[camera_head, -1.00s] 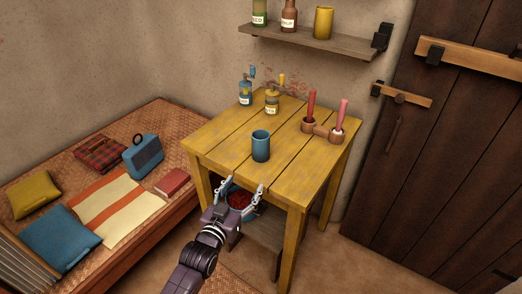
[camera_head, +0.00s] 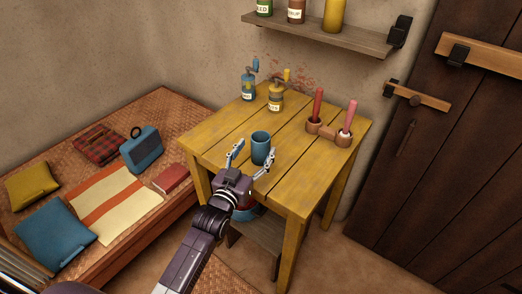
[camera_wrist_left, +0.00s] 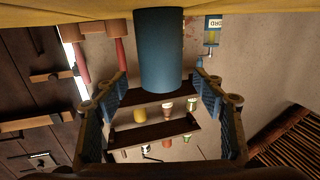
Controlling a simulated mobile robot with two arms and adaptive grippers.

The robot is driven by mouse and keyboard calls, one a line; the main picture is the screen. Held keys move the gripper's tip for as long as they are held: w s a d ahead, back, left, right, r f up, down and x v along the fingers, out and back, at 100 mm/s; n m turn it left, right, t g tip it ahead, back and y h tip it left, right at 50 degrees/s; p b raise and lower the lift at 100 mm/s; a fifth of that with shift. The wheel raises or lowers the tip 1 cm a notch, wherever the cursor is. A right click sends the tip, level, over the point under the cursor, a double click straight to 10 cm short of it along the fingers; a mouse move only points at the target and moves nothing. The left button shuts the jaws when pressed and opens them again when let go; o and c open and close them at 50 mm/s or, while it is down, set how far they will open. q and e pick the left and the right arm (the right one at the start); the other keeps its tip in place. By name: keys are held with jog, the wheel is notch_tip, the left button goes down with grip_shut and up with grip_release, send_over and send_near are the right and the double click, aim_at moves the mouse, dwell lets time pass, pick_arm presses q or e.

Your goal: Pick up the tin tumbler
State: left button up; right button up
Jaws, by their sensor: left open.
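The tin tumbler is a blue cup (camera_head: 261,146) standing upright on the yellow table near its front edge. My left gripper (camera_head: 252,152) is open, with one finger to the left of the tumbler and the other to its right. The tumbler is not gripped. In the left wrist view, the tumbler (camera_wrist_left: 159,50) appears upside down, ahead of and between the two spread fingers (camera_wrist_left: 158,98). I cannot tell whether either finger touches it. My right gripper is not in view.
A shelf (camera_head: 320,38) is above. A bed (camera_head: 45,185) is at left, a dark door (camera_head: 440,150) at right.

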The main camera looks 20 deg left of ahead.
aim_at(264, 135)
pick_arm(q)
jog(key=w, duration=0.4)
jog(key=shift+d+r+p, duration=0.15)
jog(key=shift+r+p, duration=0.05)
jog(key=shift+p, duration=0.2)
jog(key=shift+w, duration=0.5)
jog(key=c, duration=0.9)
grip_shut()
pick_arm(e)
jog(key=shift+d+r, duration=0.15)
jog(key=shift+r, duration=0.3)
